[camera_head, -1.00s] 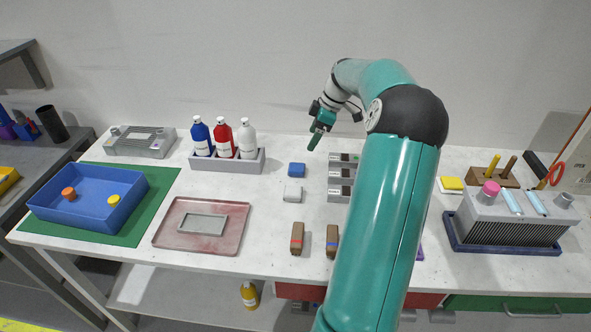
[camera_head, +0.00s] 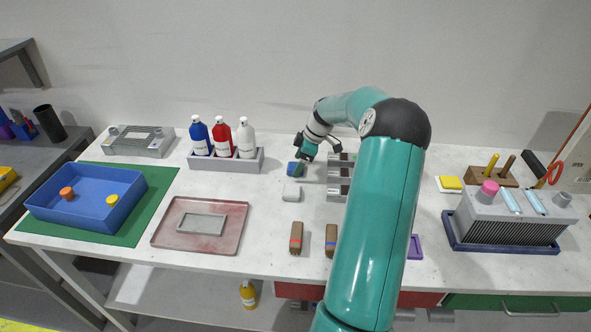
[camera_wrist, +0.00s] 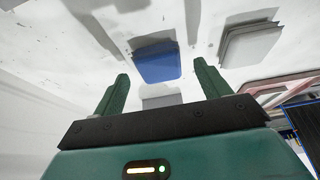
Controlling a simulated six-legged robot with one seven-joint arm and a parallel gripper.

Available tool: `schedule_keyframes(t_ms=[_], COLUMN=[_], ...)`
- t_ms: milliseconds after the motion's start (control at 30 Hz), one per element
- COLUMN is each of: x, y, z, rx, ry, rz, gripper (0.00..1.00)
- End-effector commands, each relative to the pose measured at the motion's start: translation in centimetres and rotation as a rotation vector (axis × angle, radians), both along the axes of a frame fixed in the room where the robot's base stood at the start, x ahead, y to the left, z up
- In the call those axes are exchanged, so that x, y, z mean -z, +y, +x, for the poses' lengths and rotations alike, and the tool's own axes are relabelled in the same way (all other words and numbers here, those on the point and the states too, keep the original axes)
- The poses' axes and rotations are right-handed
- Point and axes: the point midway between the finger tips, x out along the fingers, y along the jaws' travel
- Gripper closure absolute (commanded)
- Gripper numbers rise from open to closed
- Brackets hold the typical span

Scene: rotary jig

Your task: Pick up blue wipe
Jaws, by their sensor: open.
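The blue wipe (camera_head: 293,169) lies on the white table behind a white wipe (camera_head: 292,193), partly hidden by my gripper in the head view. My gripper (camera_head: 301,169) is lowered close over the blue wipe. In the wrist view the blue wipe (camera_wrist: 157,63) shows ahead of and between the two green fingers of my gripper (camera_wrist: 160,85). The fingers are apart with nothing between them. I cannot tell whether a fingertip touches the wipe.
A grey holder (camera_head: 226,161) with blue, red and white bottles stands left of the wipe. Grey stacked blocks (camera_head: 338,190) stand close to its right. Two brown brushes (camera_head: 296,239) lie nearer the front. The table between the red tray (camera_head: 172,232) and the white wipe is clear.

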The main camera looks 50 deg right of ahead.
Motion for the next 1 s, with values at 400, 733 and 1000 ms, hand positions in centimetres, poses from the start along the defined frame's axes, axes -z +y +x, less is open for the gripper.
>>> schedule_keyframes(t_ms=[400, 733, 1000], x=[1.59, 1.56, 0.94], y=[0.34, 0.33, 0.3], z=[0.47, 0.46, 0.48], rx=[0.002, 0.002, 0.002], ry=[0.001, 0.001, 0.0], rz=[-0.001, -0.001, -0.002], gripper=[0.36, 0.72, 0.72])
